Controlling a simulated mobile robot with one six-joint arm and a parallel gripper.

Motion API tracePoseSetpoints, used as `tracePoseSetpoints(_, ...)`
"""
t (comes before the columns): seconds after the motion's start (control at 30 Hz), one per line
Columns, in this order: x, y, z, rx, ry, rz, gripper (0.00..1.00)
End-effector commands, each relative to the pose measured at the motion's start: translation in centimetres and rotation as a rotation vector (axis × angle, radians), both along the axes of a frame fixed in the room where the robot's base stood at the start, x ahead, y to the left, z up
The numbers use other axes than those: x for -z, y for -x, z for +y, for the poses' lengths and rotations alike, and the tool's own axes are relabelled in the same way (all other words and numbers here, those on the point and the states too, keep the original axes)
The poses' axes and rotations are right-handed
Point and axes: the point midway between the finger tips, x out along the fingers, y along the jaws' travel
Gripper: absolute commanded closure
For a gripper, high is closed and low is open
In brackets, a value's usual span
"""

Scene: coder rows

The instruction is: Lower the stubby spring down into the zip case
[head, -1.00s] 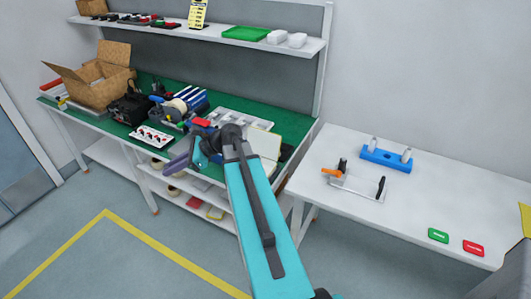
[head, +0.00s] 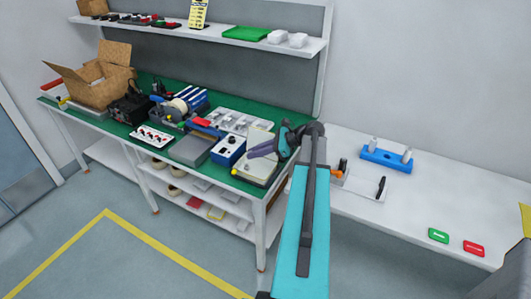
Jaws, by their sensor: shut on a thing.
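My gripper (head: 252,153), with purple fingers, is over the right end of the green-topped bench. It is shut, with the stubby spring between its fingers; the spring is too small or hidden to make out. I cannot tell for sure which thing is the zip case. A dark grey flat box (head: 191,150) lies on the front of the bench, left of my gripper. A pale flat item (head: 257,170) lies below and beside the gripper, partly covered by it.
A blue box with a white face (head: 229,150) stands just left of the gripper. A compartment tray (head: 240,119) lies behind. A cardboard box (head: 103,85) stands at the left. The white table (head: 460,185) at right holds a blue fixture (head: 386,160) and has free room.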

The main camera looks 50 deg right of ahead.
Motion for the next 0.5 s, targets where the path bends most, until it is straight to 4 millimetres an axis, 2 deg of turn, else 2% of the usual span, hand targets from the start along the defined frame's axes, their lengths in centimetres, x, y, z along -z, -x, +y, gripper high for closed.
tracePoseSetpoints(0.03,0.2,0.7,-1.2,0.01,-0.001,-0.001,1.0)
tracePoseSetpoints(0.2,0.6,2.2,-2.9,0.024,-0.002,-0.004,1.0)
tracePoseSetpoints(0.5,0.6,2.5,-3.2,0.027,-0.003,-0.004,1.0)
